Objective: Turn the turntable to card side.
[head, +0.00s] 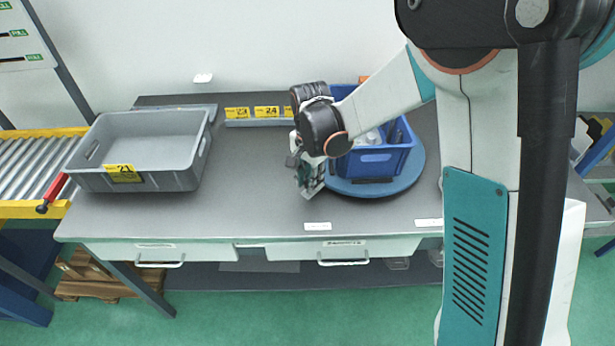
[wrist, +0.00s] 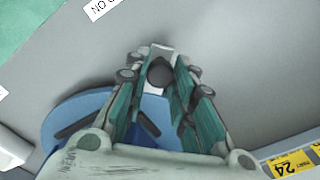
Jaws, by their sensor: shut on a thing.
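The turntable (head: 408,178) is a round blue disc on the grey bench, and a blue bin (head: 375,165) stands on it. My gripper (head: 307,180) is at the turntable's left edge, pointing down. In the wrist view the fingers of my gripper (wrist: 160,75) are closed around a dark round knob (wrist: 160,72). The knob is on a pale tab at the rim of the blue turntable (wrist: 75,112). In the head view my gripper and wrist hide the knob and part of the bin. I cannot make out a card in either view.
A grey crate (head: 140,182) with a yellow label 21 stands on the bench (head: 250,200) at the left. Yellow labels 23 and 24 (head: 266,112) are along the back. A roller conveyor (head: 35,168) is at the far left. The bench between crate and turntable is clear.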

